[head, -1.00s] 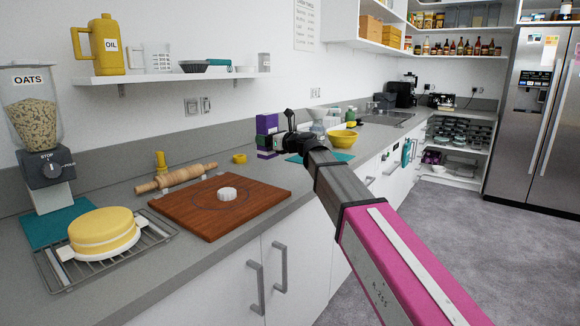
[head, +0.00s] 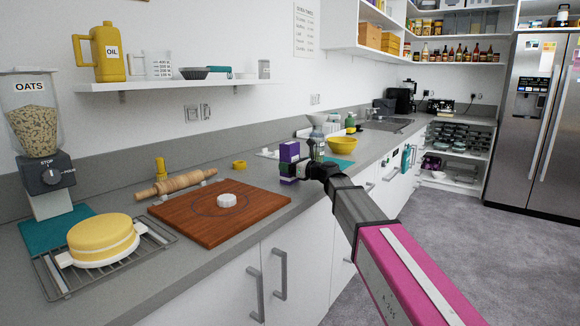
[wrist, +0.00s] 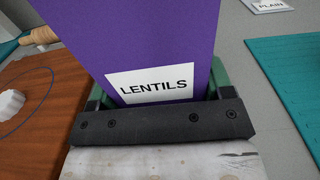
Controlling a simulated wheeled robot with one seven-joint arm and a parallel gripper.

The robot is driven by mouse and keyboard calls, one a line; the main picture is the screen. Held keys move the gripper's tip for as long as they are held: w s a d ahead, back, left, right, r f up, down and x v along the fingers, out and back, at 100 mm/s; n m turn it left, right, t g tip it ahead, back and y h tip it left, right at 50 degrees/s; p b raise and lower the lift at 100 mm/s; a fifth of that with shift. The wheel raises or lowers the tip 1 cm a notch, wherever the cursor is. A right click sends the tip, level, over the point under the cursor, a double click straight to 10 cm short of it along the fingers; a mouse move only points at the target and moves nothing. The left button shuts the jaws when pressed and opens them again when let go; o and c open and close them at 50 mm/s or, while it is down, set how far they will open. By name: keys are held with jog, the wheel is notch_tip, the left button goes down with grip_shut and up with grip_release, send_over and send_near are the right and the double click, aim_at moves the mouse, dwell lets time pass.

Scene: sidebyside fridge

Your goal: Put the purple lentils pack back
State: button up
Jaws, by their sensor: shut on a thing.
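The purple lentils pack (head: 289,152) is in my gripper (head: 290,171), above the counter just past the far right corner of the wooden board. In the wrist view the pack (wrist: 150,40) fills the upper middle, with its white LENTILS label facing the camera. The green fingers of my gripper (wrist: 158,98) stand on either side of the pack and are shut on it. The lower part of the pack is hidden behind the gripper's dark bar. The head view does not show clearly how far the pack is above the counter.
The wooden board (head: 190,222) with a white round piece lies left of the gripper. A rolling pin (head: 175,183) lies behind the board. A wall shelf (head: 170,84) hangs above.

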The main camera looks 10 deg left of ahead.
jog(key=shift+f, duration=0.15)
jog(key=o, duration=1.2)
jog(key=v, duration=1)
jog(key=shift+s+d+f, duration=0.1)
jog(key=shift+s+d, duration=0.2)
